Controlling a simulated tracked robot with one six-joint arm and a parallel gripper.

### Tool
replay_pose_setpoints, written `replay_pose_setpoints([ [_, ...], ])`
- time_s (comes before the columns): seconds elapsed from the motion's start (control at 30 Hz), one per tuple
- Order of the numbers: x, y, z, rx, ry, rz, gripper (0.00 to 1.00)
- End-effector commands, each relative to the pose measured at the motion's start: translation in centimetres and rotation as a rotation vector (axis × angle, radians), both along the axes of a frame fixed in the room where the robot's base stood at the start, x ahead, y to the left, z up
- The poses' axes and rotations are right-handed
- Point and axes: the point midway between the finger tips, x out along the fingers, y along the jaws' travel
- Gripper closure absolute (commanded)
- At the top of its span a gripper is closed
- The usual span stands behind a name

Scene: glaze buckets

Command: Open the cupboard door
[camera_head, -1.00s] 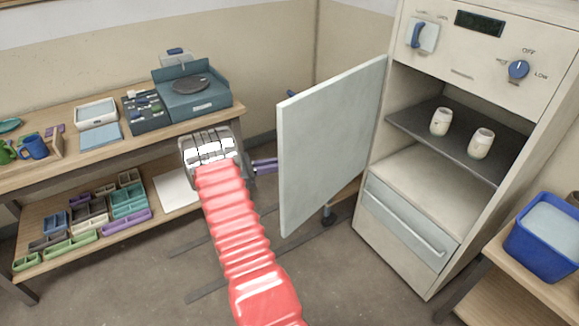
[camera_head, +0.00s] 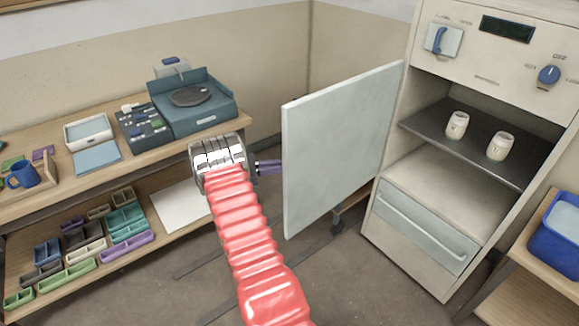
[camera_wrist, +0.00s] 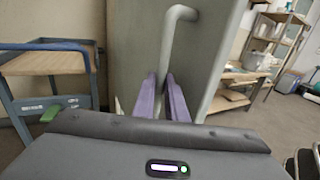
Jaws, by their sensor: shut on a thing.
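The cupboard door (camera_head: 340,150) is a pale grey-green panel standing wide open at the left side of the cream cupboard (camera_head: 425,180). Its far face and handle are hidden in the head view. In the wrist view the door (camera_wrist: 135,50) fills the middle, with a grey bar handle (camera_wrist: 168,45) on it. My gripper (camera_head: 270,167) is at the door's left edge. In the wrist view its purple fingers (camera_wrist: 164,95) are shut on the lower part of the handle.
Two white jars (camera_head: 457,125) stand on the cupboard's dark shelf (camera_head: 430,128). A workbench (camera_head: 60,190) with trays and a turntable (camera_head: 190,95) is on the left. A blue bucket (camera_head: 555,240) stands at the right. A wheeled trolley (camera_wrist: 45,65) shows left in the wrist view.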

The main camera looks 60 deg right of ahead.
Motion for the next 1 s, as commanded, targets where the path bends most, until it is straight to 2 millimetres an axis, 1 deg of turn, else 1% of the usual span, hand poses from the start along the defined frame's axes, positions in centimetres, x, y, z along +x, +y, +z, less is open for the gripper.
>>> replay_pose_setpoints([
  [0.03, 0.16, 0.39, -0.2, 0.004, 0.003, -0.001, 1.0],
  [0.57, -0.7, -0.26, -0.05, 0.002, 0.002, -0.019, 1.0],
  [0.6, -0.72, -0.29, -0.04, 0.002, 0.002, -0.019, 0.86],
  [0.83, -0.76, -0.38, 0.01, 0.001, 0.001, -0.02, 0.69],
  [1.0, -0.78, -0.41, 0.03, 0.001, 0.001, -0.02, 0.69],
])
